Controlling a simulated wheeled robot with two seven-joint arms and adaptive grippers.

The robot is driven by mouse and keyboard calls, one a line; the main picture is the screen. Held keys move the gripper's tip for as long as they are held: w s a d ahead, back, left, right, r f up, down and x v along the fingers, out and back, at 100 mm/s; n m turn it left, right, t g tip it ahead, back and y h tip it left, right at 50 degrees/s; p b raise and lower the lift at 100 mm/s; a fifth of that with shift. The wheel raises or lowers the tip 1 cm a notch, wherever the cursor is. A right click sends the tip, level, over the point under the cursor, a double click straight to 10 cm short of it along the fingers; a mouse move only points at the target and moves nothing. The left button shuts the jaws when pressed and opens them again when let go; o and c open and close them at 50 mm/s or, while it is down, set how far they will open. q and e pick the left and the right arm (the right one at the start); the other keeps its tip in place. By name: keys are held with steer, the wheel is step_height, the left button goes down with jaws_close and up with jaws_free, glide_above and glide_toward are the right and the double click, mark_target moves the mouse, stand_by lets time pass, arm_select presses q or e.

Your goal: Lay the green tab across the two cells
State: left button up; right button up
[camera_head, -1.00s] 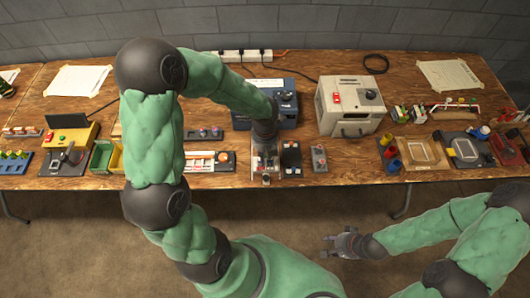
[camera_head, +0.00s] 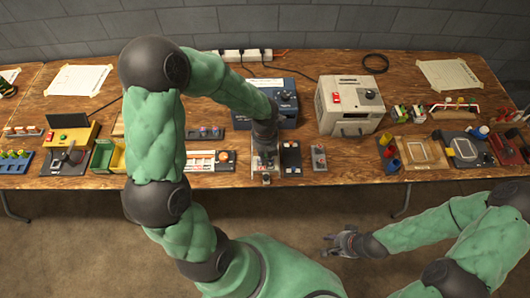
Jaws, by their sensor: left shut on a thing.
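My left gripper (camera_head: 265,150) points down at a small grey fixture (camera_head: 265,179) near the front edge of the table. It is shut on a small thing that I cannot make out. The gripper hides most of the fixture's top, and I cannot tell contact from a small gap. I cannot pick out the green tab or the two cells clearly at this size. My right gripper (camera_head: 330,245) is open and empty, in front of the table and over the floor.
A dark tray (camera_head: 291,171) and a small grey unit (camera_head: 319,158) stand just right of the fixture. A blue box (camera_head: 290,100) and a cream box (camera_head: 347,105) stand behind. A tray with pale strips (camera_head: 208,161) lies to the left. Bare wood (camera_head: 350,166) shows at right.

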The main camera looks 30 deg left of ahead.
arm_select(q)
steer(key=shift+f, duration=0.25)
stand_by(0.3)
steer(key=o, duration=0.8)
steer(key=shift+r+p, duration=3.5)
steer(key=shift+p, duration=0.5)
